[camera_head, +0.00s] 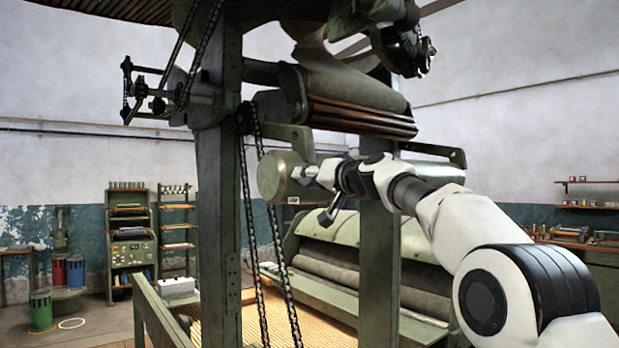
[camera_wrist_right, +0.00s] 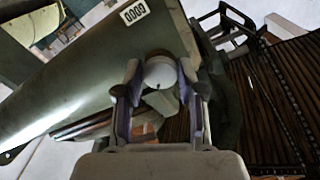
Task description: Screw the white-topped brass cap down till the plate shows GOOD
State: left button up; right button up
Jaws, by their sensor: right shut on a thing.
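The white-topped cap (camera_wrist_right: 160,70) sits at the end of a green cylinder, between the two fingers of my right gripper (camera_wrist_right: 160,78) in the right wrist view. The fingers are shut on the cap from both sides. In the head view my right gripper (camera_head: 308,174) is at the near end of the green cylinder (camera_head: 272,178), and the cap is hard to make out. A small white plate (camera_wrist_right: 134,11) is on the cylinder just above the cap in the wrist view; its dark characters look like 0000 or GOOD, too small to tell. My left gripper is not in view.
A green machine post (camera_head: 220,200) with hanging chains (camera_head: 262,220) stands left of the gripper. A second post (camera_head: 379,255) and a roller unit (camera_head: 350,250) are below the arm. Shelves (camera_head: 131,230) and coloured canisters (camera_head: 75,270) stand far off at left.

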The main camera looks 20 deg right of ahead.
jog(key=m+p, duration=0.2)
jog(key=m, duration=1.1)
jog(key=shift+r+p, duration=0.2)
jog(key=shift+p, duration=0.2)
jog(key=o, duration=1.1)
jog(key=shift+o, duration=0.2)
jog(key=shift+a+f, duration=0.1)
jog(key=shift+w, duration=0.1)
